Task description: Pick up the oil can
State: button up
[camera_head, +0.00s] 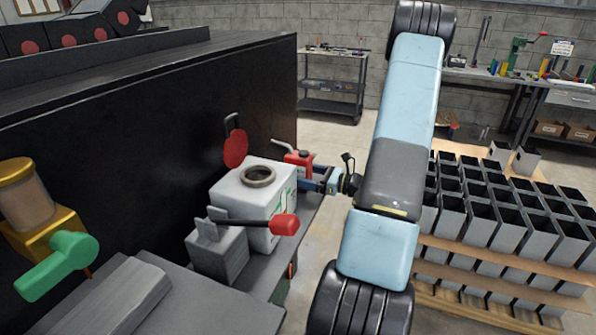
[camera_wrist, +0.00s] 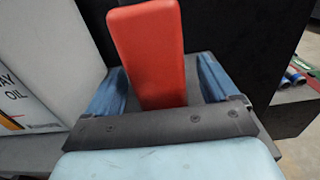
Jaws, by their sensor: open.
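The red oil can (camera_head: 298,162) stands on the grey ledge just behind the white oil tank in the head view. In the wrist view the red can (camera_wrist: 150,48) is upright and slightly tilted in the picture, between the two blue fingers. My gripper (camera_head: 316,178) reaches the can from the right; it also shows in the wrist view (camera_wrist: 163,78). Its fingers are open, one on each side of the can, with a visible gap on the right. Whether the left finger touches the can, I cannot tell. The can's lower part is partly hidden by the gripper.
The white oil tank (camera_head: 253,193) with a round filler neck stands close in front of the can. A red-knobbed lever (camera_head: 283,224) juts out before it. The dark machine wall (camera_head: 150,130) rises at left. A rack of grey bins (camera_head: 500,220) stands at right.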

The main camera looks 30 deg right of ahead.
jog(key=shift+x, duration=1.5)
jog(key=c, duration=1.4)
